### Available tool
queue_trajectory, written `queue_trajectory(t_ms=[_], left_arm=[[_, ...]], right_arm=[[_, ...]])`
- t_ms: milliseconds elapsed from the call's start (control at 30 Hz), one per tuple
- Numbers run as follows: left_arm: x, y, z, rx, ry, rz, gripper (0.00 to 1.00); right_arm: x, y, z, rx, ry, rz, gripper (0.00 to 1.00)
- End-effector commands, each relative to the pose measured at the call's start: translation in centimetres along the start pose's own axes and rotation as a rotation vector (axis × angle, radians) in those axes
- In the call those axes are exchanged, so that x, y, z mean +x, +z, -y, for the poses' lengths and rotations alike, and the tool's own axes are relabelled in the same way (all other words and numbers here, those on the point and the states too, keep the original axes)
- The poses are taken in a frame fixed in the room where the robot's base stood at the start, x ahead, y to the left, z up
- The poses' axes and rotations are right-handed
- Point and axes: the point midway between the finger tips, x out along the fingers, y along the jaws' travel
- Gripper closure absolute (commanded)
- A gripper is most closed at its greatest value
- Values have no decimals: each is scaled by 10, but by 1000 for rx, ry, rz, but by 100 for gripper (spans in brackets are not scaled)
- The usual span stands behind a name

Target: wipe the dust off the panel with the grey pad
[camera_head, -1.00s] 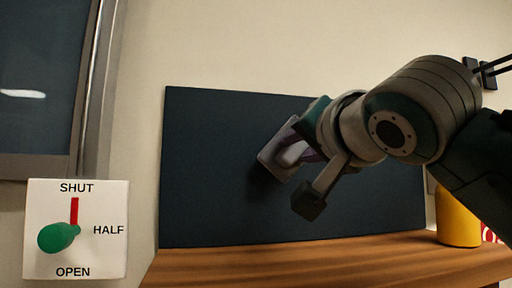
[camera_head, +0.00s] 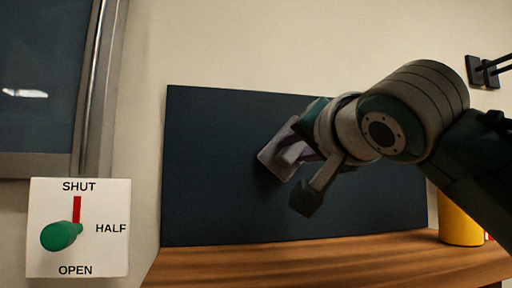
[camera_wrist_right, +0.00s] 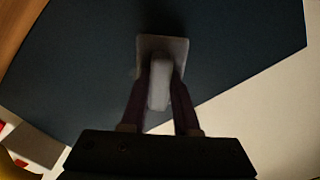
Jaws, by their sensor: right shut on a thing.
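The dark blue panel (camera_head: 215,190) stands upright against the wall at the back of the wooden shelf. I can make out no dust on its visible surface. The grey pad (camera_head: 273,158) is at the middle of the panel, its flat face toward it; whether it touches cannot be told. My right gripper (camera_head: 297,152) is shut on the pad's handle. In the right wrist view the pad (camera_wrist_right: 176,46) shows beyond the two fingers, with its handle between the fingertips (camera_wrist_right: 160,85). My arm hides part of the panel's right side. My left gripper is not in view.
A wooden shelf (camera_head: 330,258) runs below the panel. A yellow container (camera_head: 458,222) stands at its right end, partly behind my arm. A white plate with a green knob (camera_head: 60,236) is at lower left, below a framed window. Dark wall hooks (camera_head: 482,72) are at upper right.

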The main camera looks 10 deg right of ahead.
Motion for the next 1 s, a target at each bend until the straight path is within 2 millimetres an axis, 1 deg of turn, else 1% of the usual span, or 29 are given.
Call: queue_trajectory(t_ms=[467, 567, 1000], left_arm=[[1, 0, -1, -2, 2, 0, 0], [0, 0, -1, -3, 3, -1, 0], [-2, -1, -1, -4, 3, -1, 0]], right_arm=[[10, 0, 0, 1, 0, 0, 100], [9, -1, -1, 0, 0, -1, 100], [7, -25, -28, 1, 0, 0, 100]])
